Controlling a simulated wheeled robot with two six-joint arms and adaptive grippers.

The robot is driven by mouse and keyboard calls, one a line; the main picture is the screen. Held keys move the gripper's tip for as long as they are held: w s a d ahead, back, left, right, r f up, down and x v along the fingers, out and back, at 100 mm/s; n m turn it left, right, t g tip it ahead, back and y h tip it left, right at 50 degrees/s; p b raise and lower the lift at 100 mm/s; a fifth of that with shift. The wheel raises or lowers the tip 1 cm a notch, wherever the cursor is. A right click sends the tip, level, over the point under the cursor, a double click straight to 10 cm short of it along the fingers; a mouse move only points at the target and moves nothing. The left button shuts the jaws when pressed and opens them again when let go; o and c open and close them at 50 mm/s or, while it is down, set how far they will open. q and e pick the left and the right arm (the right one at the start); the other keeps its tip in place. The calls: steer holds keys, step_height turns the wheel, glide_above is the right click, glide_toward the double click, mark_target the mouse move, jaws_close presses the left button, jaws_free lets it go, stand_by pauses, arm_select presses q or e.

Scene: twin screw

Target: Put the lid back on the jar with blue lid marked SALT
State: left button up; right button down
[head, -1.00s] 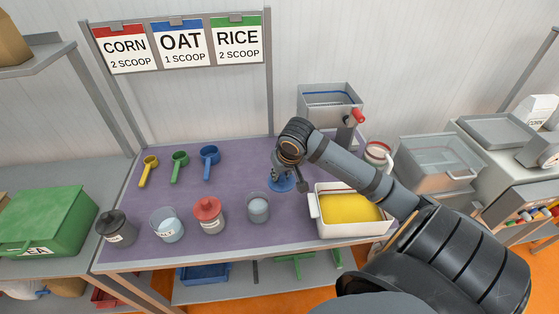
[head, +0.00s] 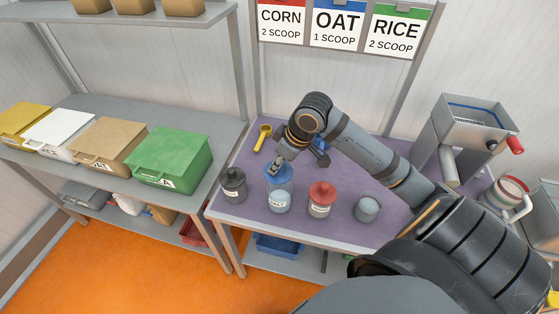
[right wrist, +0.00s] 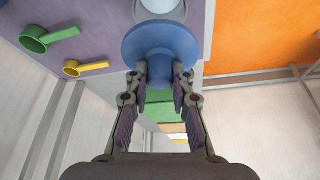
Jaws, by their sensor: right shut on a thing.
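My right gripper (head: 280,165) is shut on the blue lid (head: 278,175) by its knob. The jar's small label is too small to read. I cannot tell whether lid and jar touch. In the right wrist view both fingers (right wrist: 160,80) grip the knob of the blue lid (right wrist: 160,42), and the pale jar (right wrist: 160,7) shows just past the lid's edge. My left gripper is not in view.
A black-lidded jar (head: 232,185) stands close on the left and a red-lidded jar (head: 321,199) on the right. Another clear open container (head: 368,208) stands further right. A yellow scoop (head: 262,137) lies behind. A green bin (head: 169,160) is on the left table.

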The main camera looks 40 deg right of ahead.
mark_target(282, 171)
steer(key=shift+s+d, duration=0.1)
steer(key=shift+s, duration=0.05)
steer(key=shift+s+d+f+b, duration=0.1)
steer(key=shift+f+b, duration=0.1)
steer(key=shift+b, duration=0.1)
step_height(282, 171, down, 4)
steer(key=b, duration=0.5)
steer(key=shift+f, duration=0.2)
steer(key=shift+f+b, duration=0.3)
steer(key=shift+f, duration=0.5)
arm_select(q)
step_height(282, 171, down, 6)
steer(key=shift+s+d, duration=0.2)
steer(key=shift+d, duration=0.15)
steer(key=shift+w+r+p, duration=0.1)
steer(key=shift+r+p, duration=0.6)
steer(key=shift+p, duration=0.05)
arm_select(e)
steer(key=shift+r, duration=0.1)
arm_select(q)
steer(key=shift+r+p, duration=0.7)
steer(key=shift+p, duration=0.05)
arm_select(e)
steer(key=shift+f, duration=0.2)
steer(key=c, duration=1.1)
jaws_free()
